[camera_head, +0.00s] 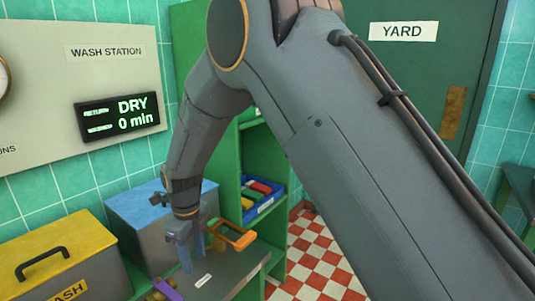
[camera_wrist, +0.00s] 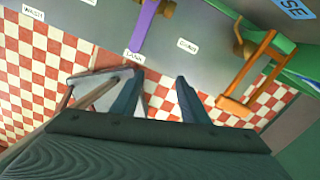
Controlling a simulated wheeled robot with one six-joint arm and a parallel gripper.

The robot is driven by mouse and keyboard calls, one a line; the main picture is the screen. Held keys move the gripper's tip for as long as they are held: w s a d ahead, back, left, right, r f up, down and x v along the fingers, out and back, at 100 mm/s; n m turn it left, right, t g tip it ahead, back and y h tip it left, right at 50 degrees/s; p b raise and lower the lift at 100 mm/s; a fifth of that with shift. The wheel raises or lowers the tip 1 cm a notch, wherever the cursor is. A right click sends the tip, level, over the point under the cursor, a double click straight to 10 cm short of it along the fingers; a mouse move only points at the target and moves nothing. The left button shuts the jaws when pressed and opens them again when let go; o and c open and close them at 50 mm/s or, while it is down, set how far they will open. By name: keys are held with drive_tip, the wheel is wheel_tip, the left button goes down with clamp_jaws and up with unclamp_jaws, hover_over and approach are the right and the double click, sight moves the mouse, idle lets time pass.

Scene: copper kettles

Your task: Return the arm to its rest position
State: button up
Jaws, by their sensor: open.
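My gripper (camera_head: 193,264) hangs at the left end of my arm, fingers pointing down near the grey worktop (camera_head: 238,268). In the wrist view my gripper (camera_wrist: 157,79) has its two blue-grey fingers apart, with nothing between them. A purple-handled tool with a brass-coloured part (camera_wrist: 148,28) lies on the worktop ahead of the fingers. An orange-framed tool (camera_wrist: 246,80) lies to the right; it also shows in the head view (camera_head: 236,238), right of my gripper. My arm is stretched out and bent down at the elbow. No kettle can be made out.
A box with a yellow lid (camera_head: 60,245) and one with a blue lid (camera_head: 158,203) stand at the left. A green shelf (camera_head: 228,185) holds a blue bin (camera_head: 265,205) of coloured items. Checkered floor (camera_head: 318,250) is open beyond. A display (camera_head: 118,115) reads DRY, 0 min.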

drive_tip(key=d+r+n, duration=0.2)
drive_tip(key=d+n, duration=0.3)
drive_tip(key=d, duration=0.7)
drive_tip(key=d+r+n, duration=0.3)
drive_tip(key=d+n, duration=0.2)
drive_tip(key=d, duration=0.7)
drive_tip(key=s+d+n+t+b, duration=0.1)
drive_tip(key=s+d+n, duration=1)
drive_tip(key=d, duration=0.6)
drive_tip(key=shift+s+d+r, duration=0.2)
drive_tip(key=shift+s+r, duration=0.1)
drive_tip(key=shift+s, duration=0.8)
